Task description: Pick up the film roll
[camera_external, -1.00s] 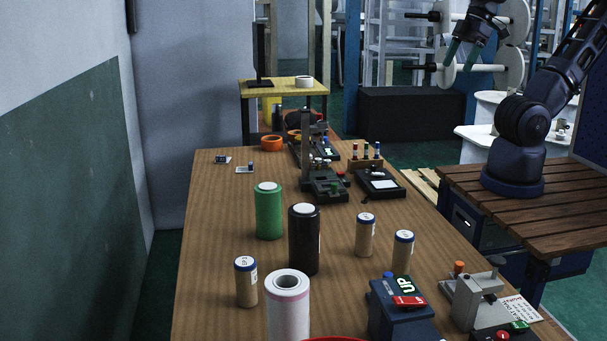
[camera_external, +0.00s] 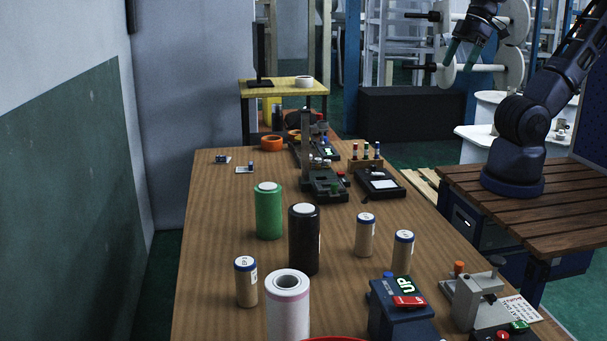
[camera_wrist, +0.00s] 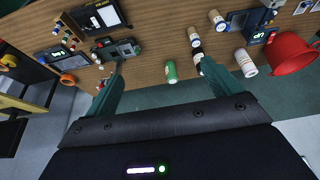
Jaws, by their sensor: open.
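Several rolls stand upright on the long wooden table: a white roll with pink edges (camera_external: 288,310), a black roll (camera_external: 304,242) and a green roll (camera_external: 268,212). I cannot tell which is the film roll. In the wrist view the white roll (camera_wrist: 246,63) lies right of my right finger, the green roll (camera_wrist: 171,72) shows between the fingers, and the black roll is partly hidden by the right finger. My gripper (camera_external: 463,54) is high at the upper right, well away from the table and rolls. Its fingers (camera_wrist: 162,70) are wide apart and hold nothing.
Tan rolls with blue tops (camera_external: 246,283) stand around the black roll. A blue device with a green UP display (camera_external: 400,315) and a grey device (camera_external: 473,298) are at the near right. A red bucket (camera_wrist: 291,53) stands beside the white roll.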

